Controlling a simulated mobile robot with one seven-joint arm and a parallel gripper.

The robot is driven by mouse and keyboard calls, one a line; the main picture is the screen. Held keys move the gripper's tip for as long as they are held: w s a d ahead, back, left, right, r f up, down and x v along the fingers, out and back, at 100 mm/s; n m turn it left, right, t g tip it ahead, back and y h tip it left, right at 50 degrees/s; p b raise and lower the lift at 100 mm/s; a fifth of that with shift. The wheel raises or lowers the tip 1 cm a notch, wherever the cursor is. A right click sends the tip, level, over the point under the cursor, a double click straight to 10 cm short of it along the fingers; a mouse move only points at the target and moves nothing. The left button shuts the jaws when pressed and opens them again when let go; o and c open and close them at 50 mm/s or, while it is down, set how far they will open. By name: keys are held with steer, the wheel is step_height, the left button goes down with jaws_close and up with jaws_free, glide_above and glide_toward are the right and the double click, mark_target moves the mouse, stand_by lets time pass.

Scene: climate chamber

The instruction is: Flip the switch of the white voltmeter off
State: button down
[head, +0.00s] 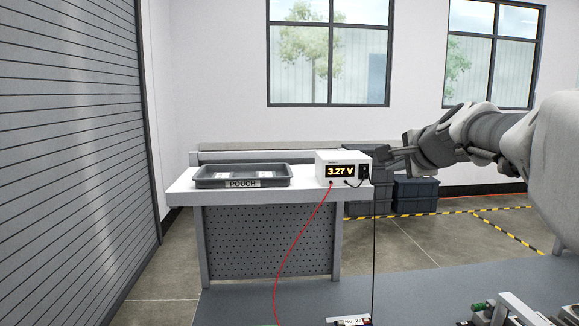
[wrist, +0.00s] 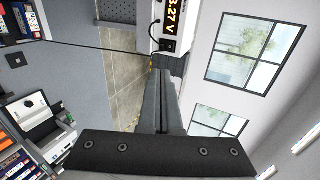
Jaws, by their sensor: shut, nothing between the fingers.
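The white voltmeter (head: 343,157) stands on the right end of a white table in the head view. Its lit display (head: 341,171) reads 3.27 V. A black switch (head: 363,171) sits at the right of its front face; its position is too small to tell. A red lead and a black lead run down from the front. The voltmeter also shows at the top of the wrist view (wrist: 157,12), with the switch (wrist: 168,45) near its lower end. My gripper (head: 384,156) is shut and empty, just right of the voltmeter and apparently apart from it. Its fingers (wrist: 161,112) are together in the wrist view.
A grey tray (head: 212,184) labelled POUCH holds flat packets on the table (head: 185,188), left of the voltmeter. Dark crates (head: 416,197) stand on the floor behind, right of the table. The red lead (head: 283,237) and black lead (head: 374,240) hang in front.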

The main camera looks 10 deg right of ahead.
steer(key=shift+w, duration=0.1)
glide_toward(365, 168)
step_height(365, 168, down, 3)
steer(key=w, duration=0.1)
steer(key=w+p, duration=0.1)
steer(key=w, duration=0.2)
steer(key=shift+w+p, duration=0.3)
steer(key=shift+p, duration=0.05)
steer(key=shift+w, duration=0.6)
steer(key=shift+r+p, duration=0.15)
steer(key=shift+p, duration=0.3)
steer(key=shift+w+r+p, duration=0.2)
steer(key=shift+r+p, duration=0.05)
steer(key=shift+p, duration=0.8)
steer(key=shift+f, duration=0.3)
